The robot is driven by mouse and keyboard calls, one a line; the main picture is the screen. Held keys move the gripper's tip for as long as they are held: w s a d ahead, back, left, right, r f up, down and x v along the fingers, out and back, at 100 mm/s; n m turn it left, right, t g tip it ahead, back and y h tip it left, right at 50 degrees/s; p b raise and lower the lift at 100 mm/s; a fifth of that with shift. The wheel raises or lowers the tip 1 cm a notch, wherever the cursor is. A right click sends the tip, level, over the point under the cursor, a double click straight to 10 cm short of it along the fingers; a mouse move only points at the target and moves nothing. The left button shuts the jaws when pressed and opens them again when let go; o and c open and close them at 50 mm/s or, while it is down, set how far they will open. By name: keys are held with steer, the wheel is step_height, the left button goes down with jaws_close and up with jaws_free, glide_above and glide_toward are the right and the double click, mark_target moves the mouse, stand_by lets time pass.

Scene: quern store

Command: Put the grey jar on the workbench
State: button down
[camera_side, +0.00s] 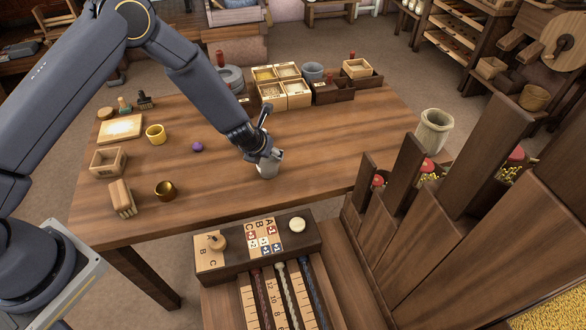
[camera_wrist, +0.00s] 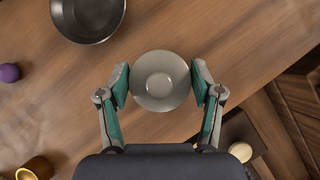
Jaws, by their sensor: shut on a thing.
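The grey jar (camera_side: 267,170) is at the middle of the wooden workbench (camera_side: 310,165), under my gripper (camera_side: 264,156). In the wrist view the jar (camera_wrist: 161,80) is seen from above as a pale round shape with a ringed top. My gripper (camera_wrist: 161,84) is shut on it, with one green-padded finger at each side. The jar looks upright. Its base is at or very near the bench top; I cannot tell if it touches. My fingers partly hide its upper part in the side view.
A purple ball (camera_side: 197,146), a brass cup (camera_side: 165,190) and a yellow cup (camera_side: 155,134) stand left of the jar. A dark bowl (camera_wrist: 87,18) lies beyond it. Wooden boxes (camera_side: 285,92) fill the back. Tall dark dividers (camera_side: 408,168) rise at right.

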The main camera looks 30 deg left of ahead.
steer(key=shift+c, duration=1)
jaws_free()
steer(key=shift+f, duration=0.1)
steer(key=shift+r, duration=0.2)
steer(key=v, duration=1.2)
steer(key=s+a+r+n+y, duration=0.2)
steer(key=s+a+r+n, duration=0.1)
steer(key=a+r+n, duration=0.45)
steer(key=s+a+r+n+y, duration=0.2)
steer(key=s+a+r+n, duration=0.25)
steer(key=r+n, duration=0.55)
steer(key=s+d+r+n+h, duration=0.1)
steer(key=s+r+n+h, duration=0.1)
steer(key=s+n, duration=0.6)
steer(key=s+d+r+n+h, duration=0.1)
steer(key=s+r+n+h, duration=0.2)
steer(key=s+n, duration=0.5)
steer(key=shift+s+r+g, duration=0.4)
steer(key=shift+s+r, duration=0.3)
steer(key=shift+s, duration=0.55)
